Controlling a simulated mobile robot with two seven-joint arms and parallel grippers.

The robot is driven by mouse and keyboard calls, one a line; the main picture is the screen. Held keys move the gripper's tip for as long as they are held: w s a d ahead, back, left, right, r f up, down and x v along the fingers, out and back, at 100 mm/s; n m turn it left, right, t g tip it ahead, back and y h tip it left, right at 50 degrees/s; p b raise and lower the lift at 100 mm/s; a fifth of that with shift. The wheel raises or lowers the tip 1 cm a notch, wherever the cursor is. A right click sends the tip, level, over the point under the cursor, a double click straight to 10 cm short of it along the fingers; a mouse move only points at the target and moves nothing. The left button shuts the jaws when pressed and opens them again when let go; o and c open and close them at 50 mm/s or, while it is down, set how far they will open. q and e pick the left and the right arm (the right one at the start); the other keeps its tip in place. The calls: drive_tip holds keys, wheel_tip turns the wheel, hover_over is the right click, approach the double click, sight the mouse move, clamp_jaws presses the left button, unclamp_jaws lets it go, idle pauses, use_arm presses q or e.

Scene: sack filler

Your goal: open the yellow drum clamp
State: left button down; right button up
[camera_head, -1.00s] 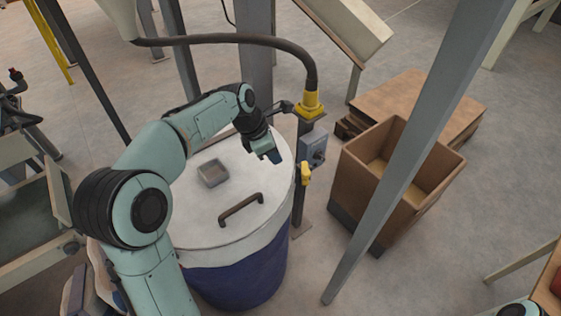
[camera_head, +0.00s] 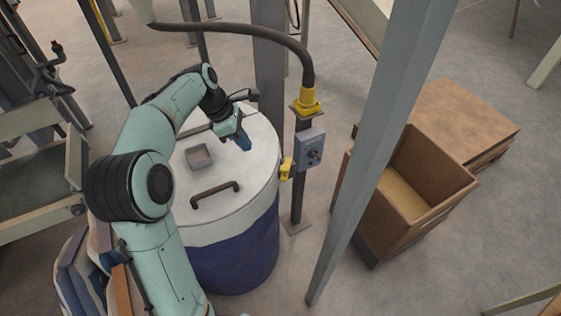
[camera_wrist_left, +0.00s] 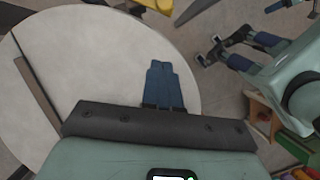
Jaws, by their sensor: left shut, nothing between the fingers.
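The yellow drum clamp (camera_head: 286,168) sits at the right rim of the white-lidded drum (camera_head: 230,262), which has a blue lower body. My left gripper (camera_head: 243,143) is above the lid's right part, left of the clamp and apart from it. Its blue fingers are together and empty, and they show over the pale lid in the left wrist view (camera_wrist_left: 163,85). A yellow part at the top edge of that view (camera_wrist_left: 157,5) may be the clamp. Another pale green arm with dark jaws (camera_wrist_left: 213,52) appears at upper right there, probably my right one; its jaw state is unclear.
The lid carries a dark handle (camera_head: 215,194) and a small grey square fitting (camera_head: 199,156). A grey control box (camera_head: 310,149) on a post stands just right of the clamp. A slanted grey beam (camera_head: 385,140) and a brown bin (camera_head: 425,180) are farther right.

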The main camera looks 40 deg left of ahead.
sight(286, 165)
use_arm(q)
drive_tip(key=x, duration=0.3)
drive_tip(key=b+x, duration=0.1)
drive_tip(key=x, duration=0.6)
drive_tip(key=shift+s+a, duration=0.2)
drive_tip(key=shift+a, duration=0.1)
drive_tip(key=w+d, duration=0.2)
drive_tip(key=d, duration=0.1)
drive_tip(key=shift+w+d, duration=0.1)
drive_tip(key=shift+w, duration=0.2)
use_arm(e)
drive_tip(key=shift+s+a+f, duration=0.15)
drive_tip(key=shift+s+f, duration=0.25)
drive_tip(key=shift+s, duration=0.1)
